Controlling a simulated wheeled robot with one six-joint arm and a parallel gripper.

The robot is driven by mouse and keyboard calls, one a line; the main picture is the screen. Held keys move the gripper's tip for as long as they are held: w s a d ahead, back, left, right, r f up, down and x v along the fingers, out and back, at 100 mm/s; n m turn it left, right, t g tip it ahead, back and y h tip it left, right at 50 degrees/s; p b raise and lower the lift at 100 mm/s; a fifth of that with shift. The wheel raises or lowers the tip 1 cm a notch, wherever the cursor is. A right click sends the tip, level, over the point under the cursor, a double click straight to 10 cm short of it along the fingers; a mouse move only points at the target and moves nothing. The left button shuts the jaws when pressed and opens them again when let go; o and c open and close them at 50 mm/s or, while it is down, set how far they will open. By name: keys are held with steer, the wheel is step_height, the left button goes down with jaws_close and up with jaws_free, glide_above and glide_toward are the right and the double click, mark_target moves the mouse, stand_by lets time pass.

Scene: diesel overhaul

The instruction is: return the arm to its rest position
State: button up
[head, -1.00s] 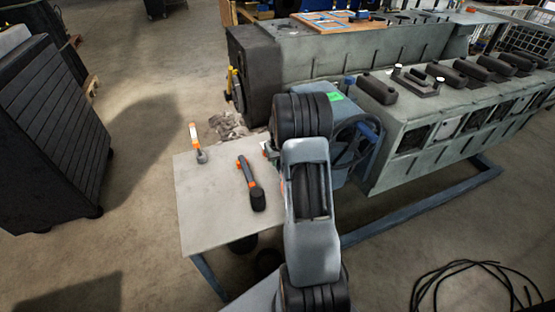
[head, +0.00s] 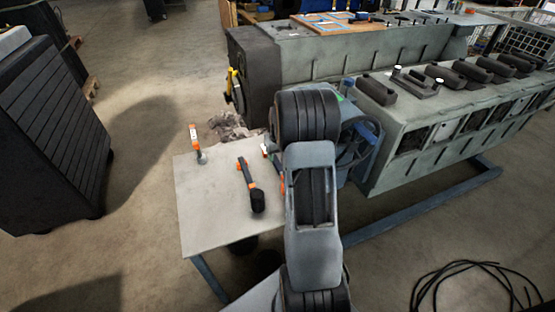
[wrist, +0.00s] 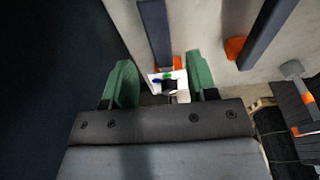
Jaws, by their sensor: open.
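My arm (head: 312,200) reaches up the middle of the head view, from the bottom edge over the right side of a small table (head: 205,225). It hides my gripper there. In the wrist view my gripper (wrist: 162,82) has its two green fingers apart. A small white item with green and blue marks shows between and beyond the fingers; I cannot tell how far off it is. Nothing is visibly clamped.
A large grey engine (head: 440,110) stands behind and right. A dark slatted cabinet (head: 50,130) stands left. Black cable (head: 470,275) lies on the floor at lower right. Open floor lies between cabinet and table.

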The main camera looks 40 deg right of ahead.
step_height(320, 180, up, 9)
steer(key=s, duration=0.1)
steer(key=shift+s+a+f+p, duration=0.15)
steer(key=shift+s+p, duration=0.05)
steer(key=shift+p, duration=0.15)
steer(key=s+a+r+n+p, duration=0.1)
steer(key=s+a+r+p, duration=0.4)
steer(key=s+a+r, duration=0.2)
steer(key=s+a+r+n+t+p, duration=0.1)
steer(key=s+a+r+p, duration=0.4)
steer(key=a, duration=1.1)
steer(key=s+r, duration=0.3)
steer(key=s, duration=0.2)
steer(key=shift+s+r+n, duration=0.3)
steer(key=shift+s, duration=0.05)
